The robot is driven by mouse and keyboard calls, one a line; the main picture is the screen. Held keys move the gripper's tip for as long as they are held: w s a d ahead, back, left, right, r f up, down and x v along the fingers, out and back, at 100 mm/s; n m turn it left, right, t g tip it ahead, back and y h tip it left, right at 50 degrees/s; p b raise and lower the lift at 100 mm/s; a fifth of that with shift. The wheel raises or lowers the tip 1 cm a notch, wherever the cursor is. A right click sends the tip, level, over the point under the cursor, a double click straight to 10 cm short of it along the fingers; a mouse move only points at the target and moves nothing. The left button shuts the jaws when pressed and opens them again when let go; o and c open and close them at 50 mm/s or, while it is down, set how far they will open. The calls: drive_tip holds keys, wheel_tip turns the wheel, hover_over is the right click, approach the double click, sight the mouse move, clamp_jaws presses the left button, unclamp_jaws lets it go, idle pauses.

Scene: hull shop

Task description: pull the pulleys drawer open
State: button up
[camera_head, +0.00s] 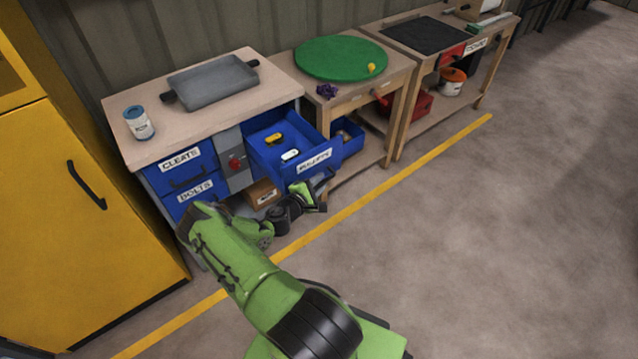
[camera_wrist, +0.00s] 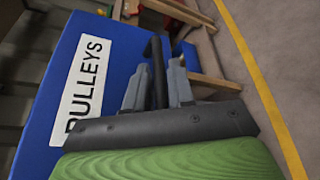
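The pulleys drawer (camera_head: 330,150) is blue and stands pulled out from the workbench in the head view, its inside visible. A yellow item (camera_head: 274,139) and a white item (camera_head: 290,155) lie in it. In the wrist view its blue front (camera_wrist: 105,45) shows a PULLEYS label (camera_wrist: 86,85) turned sideways. A dark bar handle (camera_wrist: 158,72) stands between the two grey fingers of my gripper (camera_wrist: 157,85), which sit close on both sides of it. My gripper (camera_head: 318,186) is at the drawer's front in the head view, its fingers partly hidden there.
The closed CLEATS drawer (camera_head: 183,165) and BOLTS drawer (camera_head: 196,192) are at the left of the bench. A grey tray (camera_head: 212,84) and a blue-white can (camera_head: 138,122) stand on top. A yellow cabinet (camera_head: 70,200) is at left. Open floor (camera_head: 480,240) lies to the right.

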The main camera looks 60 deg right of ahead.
drive_tip(key=p+v, duration=0.3)
drive_tip(key=v, duration=1.2)
drive_tip(key=shift+a+p, duration=0.3)
drive_tip(key=shift+a, duration=0.1)
drive_tip(key=shift+w, duration=0.15)
drive_tip(key=w+a+r+m+t+y+p, duration=0.1)
drive_tip(key=w+a+r+m+y+p, duration=0.2)
drive_tip(key=a+r, duration=0.45)
drive_tip(key=w+a+r+m+y+p, duration=0.15)
drive_tip(key=a+r+y, duration=0.25)
drive_tip(key=r, duration=0.7)
drive_tip(key=w+a+r+m+t+y+p, duration=0.1)
drive_tip(key=a+r+m+y+p, duration=0.1)
drive_tip(key=a+r+m+y, duration=0.5)
drive_tip(key=s+a+r+n+t+p, duration=0.1)
drive_tip(key=s+a+r+n, duration=0.1)
drive_tip(key=s+a+r, duration=0.2)
drive_tip(key=s+a+r+n+t+p, duration=0.1)
drive_tip(key=s+a+r, duration=0.3)
drive_tip(key=r, duration=0.5)
drive_tip(key=s+a+r+n+t+y+p, duration=0.1)
drive_tip(key=s+a+r+n+t, duration=0.2)
drive_tip(key=s+a+r, duration=0.1)
drive_tip(key=v, duration=0.3)
drive_tip(key=shift+w+a, duration=0.2)
